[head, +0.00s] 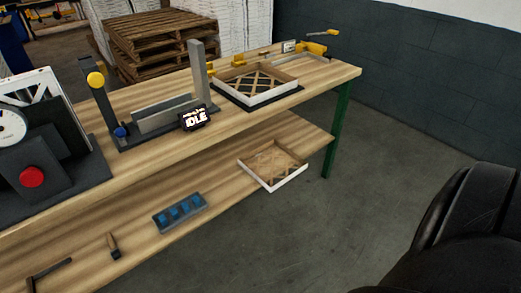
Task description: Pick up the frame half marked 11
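One square frame half with white walls and a diagonal lattice (278,182) lies on the lower shelf, near its right end. A similar square frame (270,98) with pale walls and a dark lattice sits on a dark base on the upper bench top. No number 11 is readable on either, so I cannot tell which is the marked one. Neither of my grippers is in view.
The lower shelf (225,180) carries a tray of blue pieces (180,212) and a brush (113,246). Open floor lies right of the bench.

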